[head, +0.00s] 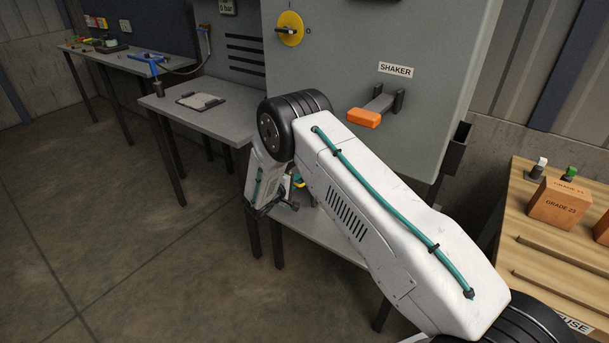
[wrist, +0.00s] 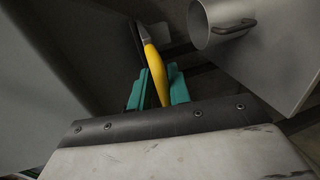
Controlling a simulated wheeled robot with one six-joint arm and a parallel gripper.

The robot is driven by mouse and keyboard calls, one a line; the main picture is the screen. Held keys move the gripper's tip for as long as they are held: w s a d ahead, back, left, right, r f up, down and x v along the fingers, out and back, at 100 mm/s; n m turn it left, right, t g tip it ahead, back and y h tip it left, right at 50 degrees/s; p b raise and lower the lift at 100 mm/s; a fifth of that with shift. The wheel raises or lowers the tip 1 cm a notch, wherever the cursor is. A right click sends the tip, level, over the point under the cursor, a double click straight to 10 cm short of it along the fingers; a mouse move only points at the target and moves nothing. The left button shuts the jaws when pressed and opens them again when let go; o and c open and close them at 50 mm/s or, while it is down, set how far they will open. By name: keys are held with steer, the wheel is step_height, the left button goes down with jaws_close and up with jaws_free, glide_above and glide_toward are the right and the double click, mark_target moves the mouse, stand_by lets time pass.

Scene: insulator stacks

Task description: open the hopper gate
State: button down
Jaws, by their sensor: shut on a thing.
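In the wrist view a yellow handle (wrist: 156,68) on a thin grey lever stands between the two teal fingers of my gripper (wrist: 158,88). My gripper is shut on this yellow handle, with a finger on each side. The handle is tilted, its upper end leaning left. In the head view my arm covers most of the handle; only a small yellow bit (head: 299,181) shows beside my wrist, below the grey cabinet (head: 345,60). The gate itself cannot be made out.
A grey cylindrical part (wrist: 222,20) with a dark handle is at upper right in the wrist view. A wooden table (head: 540,240) with orange blocks stands right. Floor at left is clear.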

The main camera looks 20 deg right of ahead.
steer(key=shift+s+a+f, duration=0.45)
steer(key=shift+s+f, duration=0.05)
steer(key=c, duration=1.5)
jaws_free()
steer(key=shift+c, duration=0.2)
steer(key=shift+o, duration=0.3)
steer(key=shift+w, duration=0.1)
steer(key=shift+w+d+r, duration=0.1)
steer(key=shift+r, duration=0.1)
steer(key=v, duration=0.7)
steer(key=shift+s+a, duration=0.3)
